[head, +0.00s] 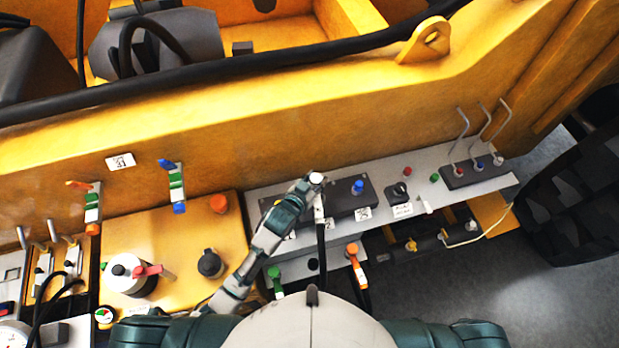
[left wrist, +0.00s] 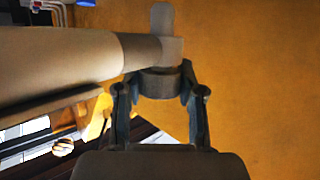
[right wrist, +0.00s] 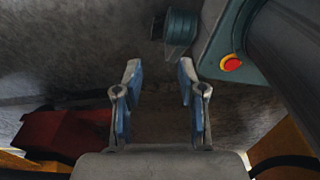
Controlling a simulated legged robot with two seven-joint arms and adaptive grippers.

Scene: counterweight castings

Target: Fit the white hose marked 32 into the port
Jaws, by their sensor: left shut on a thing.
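My left gripper (head: 313,183) is over the black block on the grey panel in the head view, shut on the white hose's fitting (head: 317,179). The black hose (head: 321,242) hangs down below it. In the left wrist view the fingers (left wrist: 162,85) close around a dark collar, with a pale tip (left wrist: 162,18) beyond and a thick pale cylinder to the left. The marking 32 is not legible. The black block (head: 340,200) carries a blue cap (head: 358,187); an open port cannot be made out. My right gripper (right wrist: 158,85) is open and empty in the right wrist view.
An orange-ended hose (head: 355,256) and a green-ended hose (head: 275,280) hang at the panel's front edge. Levers (head: 480,140) stand at the right. The yellow machine wall (head: 270,135) rises behind. A red emergency button (right wrist: 231,62) shows in the right wrist view.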

